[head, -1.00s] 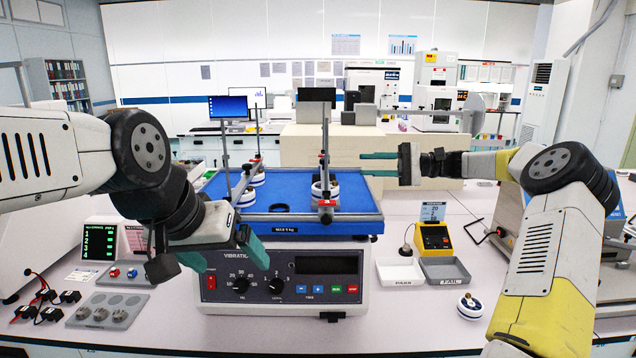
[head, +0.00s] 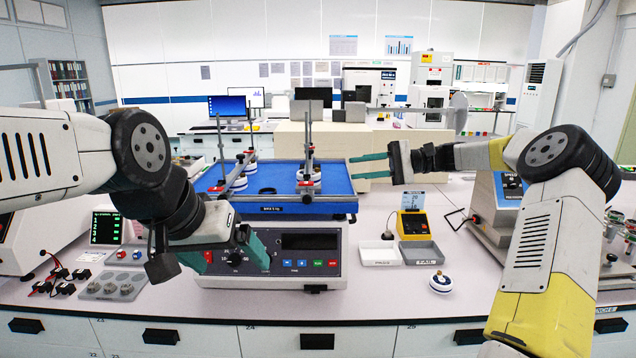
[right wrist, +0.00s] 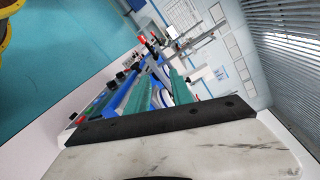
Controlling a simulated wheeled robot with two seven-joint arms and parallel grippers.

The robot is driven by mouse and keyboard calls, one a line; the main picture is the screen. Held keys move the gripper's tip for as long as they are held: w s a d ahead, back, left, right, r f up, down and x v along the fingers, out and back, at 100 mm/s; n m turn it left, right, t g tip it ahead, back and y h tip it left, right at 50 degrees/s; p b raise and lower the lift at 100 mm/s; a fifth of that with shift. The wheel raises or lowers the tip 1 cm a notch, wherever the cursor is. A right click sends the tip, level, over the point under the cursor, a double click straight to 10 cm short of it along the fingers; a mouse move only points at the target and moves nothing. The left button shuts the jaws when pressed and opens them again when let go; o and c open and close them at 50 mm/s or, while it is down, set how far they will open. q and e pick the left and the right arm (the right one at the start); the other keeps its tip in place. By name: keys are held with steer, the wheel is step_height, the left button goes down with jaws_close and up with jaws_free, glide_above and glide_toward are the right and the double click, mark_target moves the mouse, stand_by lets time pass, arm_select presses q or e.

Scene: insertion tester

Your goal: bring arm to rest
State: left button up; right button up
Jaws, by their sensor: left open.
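My left gripper (head: 222,262) is open and empty. Its green fingers are spread in front of the shaker's control panel in the head view, hiding part of the knobs. My right gripper (head: 353,168) is open and empty, its two green fingers apart and pointing left, near the right edge of the shaker's blue platform (head: 334,198). In the right wrist view its fingers (right wrist: 161,92) show with a gap between them. Both arms are raised above the bench. I cannot tell how far the right fingertips are from the platform in depth.
The vibration shaker (head: 318,262) carries upright rods and white round parts. A pass tray (head: 380,254) and fail tray (head: 428,254) lie to its right, with a white-blue part (head: 439,283) in front. A grey holder (head: 108,287) sits at left. The bench's front strip is mostly clear.

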steer(key=s+a+f+n+h, duration=0.2)
steer(key=s+a+h, duration=0.55)
steer(key=s, duration=0.45)
steer(key=s+d+f+n+t+h, duration=0.1)
steer(key=s+d+t+h, duration=0.2)
steer(key=s, duration=0.7)
steer(key=s+d+f+n+t+h, duration=0.1)
steer(key=s+d+n+t+h, duration=0.1)
steer(key=s+d, duration=0.5)
steer(key=s+t+h, duration=0.1)
steer(key=s+h, duration=0.1)
steer(key=s, duration=0.2)
steer(key=shift+s+d+f+t, duration=0.2)
steer(key=shift+d+t, duration=0.1)
steer(key=shift+t, duration=0.1)
steer(key=shift+r, duration=0.1)
